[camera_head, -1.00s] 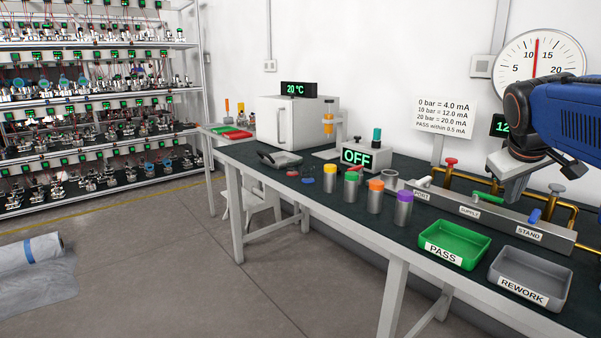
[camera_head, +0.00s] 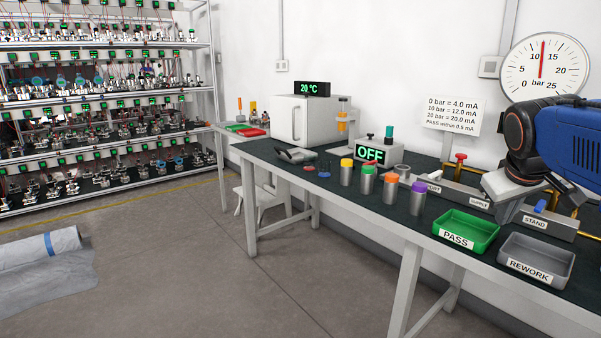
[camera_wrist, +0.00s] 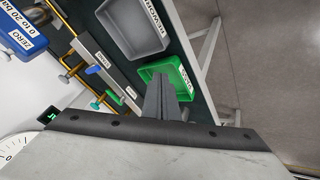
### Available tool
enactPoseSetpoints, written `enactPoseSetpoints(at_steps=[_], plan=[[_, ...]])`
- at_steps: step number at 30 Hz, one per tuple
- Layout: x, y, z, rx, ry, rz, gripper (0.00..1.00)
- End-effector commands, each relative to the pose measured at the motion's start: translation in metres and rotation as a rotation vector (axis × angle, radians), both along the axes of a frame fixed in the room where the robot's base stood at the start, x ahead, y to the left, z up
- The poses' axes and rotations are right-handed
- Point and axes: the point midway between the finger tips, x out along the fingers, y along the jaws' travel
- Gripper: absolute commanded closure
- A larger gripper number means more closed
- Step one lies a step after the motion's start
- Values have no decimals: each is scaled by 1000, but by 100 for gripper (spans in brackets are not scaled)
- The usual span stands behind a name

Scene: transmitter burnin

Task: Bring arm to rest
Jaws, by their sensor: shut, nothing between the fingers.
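My blue and black arm reaches in from the right in the head view. My gripper (camera_head: 508,196) hangs above the manifold block at the back of the bench, its jaws hard to make out there. In the wrist view my gripper (camera_wrist: 163,85) shows its fingers together with nothing between them. They point over the green PASS tray (camera_wrist: 170,72), which lies below them. The bench (camera_head: 330,205) has a dark top and white legs.
The PASS tray (camera_head: 466,231) and grey REWORK tray (camera_head: 537,259) sit at the bench's front right. Several colour-capped cylinders, including a purple-capped one (camera_head: 417,200), stand left of them.

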Motion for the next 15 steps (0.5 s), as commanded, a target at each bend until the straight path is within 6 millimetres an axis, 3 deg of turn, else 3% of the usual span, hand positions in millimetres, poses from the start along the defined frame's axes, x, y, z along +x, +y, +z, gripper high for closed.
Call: enactPoseSetpoints(at_steps=[8, 15], plan=[[-41, 53, -50, 104, 4, 18, 100], [-108, 117, -128, 256, 34, 32, 100]])
